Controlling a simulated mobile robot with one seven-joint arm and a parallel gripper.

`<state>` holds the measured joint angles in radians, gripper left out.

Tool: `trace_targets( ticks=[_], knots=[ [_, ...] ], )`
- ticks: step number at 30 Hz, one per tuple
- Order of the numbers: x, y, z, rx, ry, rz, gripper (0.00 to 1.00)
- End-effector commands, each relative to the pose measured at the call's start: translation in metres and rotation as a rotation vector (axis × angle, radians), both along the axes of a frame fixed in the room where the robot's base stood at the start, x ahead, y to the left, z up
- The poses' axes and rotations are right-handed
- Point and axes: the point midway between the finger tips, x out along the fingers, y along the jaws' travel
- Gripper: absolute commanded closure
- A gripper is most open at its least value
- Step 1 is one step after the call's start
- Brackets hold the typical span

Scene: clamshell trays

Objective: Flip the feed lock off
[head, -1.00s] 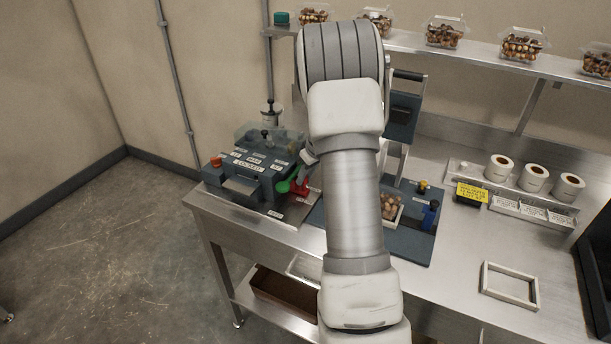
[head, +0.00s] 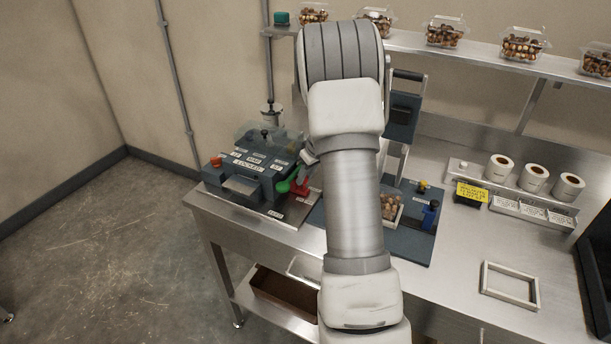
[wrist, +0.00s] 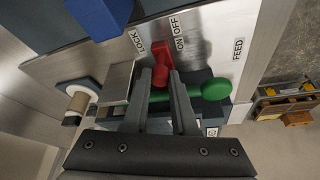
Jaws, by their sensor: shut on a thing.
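The feed lock is a small red lever (wrist: 160,52) on a steel plate, in the wrist view between the printed words LOCK and ON OFF. My gripper (wrist: 160,78) has its two fingers on either side of the red lever and is shut on it. A green round-knobbed handle (wrist: 216,89) lies right beside the fingers, near the word FEED. In the head view the red lever (head: 302,187) and the green knob (head: 283,187) show left of my arm, at the front right of the blue-grey machine (head: 240,182). My forearm hides most of the gripper there.
A blue mat (head: 408,243) with a tray of nuts and a blue-handled part lies right of my arm. White label rolls (head: 533,178) and an empty frame (head: 510,286) are further right. Filled clamshells stand on the shelf (head: 480,60) above.

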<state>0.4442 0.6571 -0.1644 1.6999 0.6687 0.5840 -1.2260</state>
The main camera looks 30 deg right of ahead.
Motion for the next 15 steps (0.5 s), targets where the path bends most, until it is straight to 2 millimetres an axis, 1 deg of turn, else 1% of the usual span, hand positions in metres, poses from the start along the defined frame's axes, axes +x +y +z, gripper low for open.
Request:
trace_targets(
  ticks=[4, 11, 15],
  knots=[
    [-0.006, -0.005, -0.002, -0.002, -0.002, -0.001, 1.0],
    [-0.025, -0.016, -0.002, -0.003, -0.002, -0.003, 1.0],
    [-0.028, -0.017, 0.0, -0.003, 0.0, -0.001, 1.0]
  ],
)
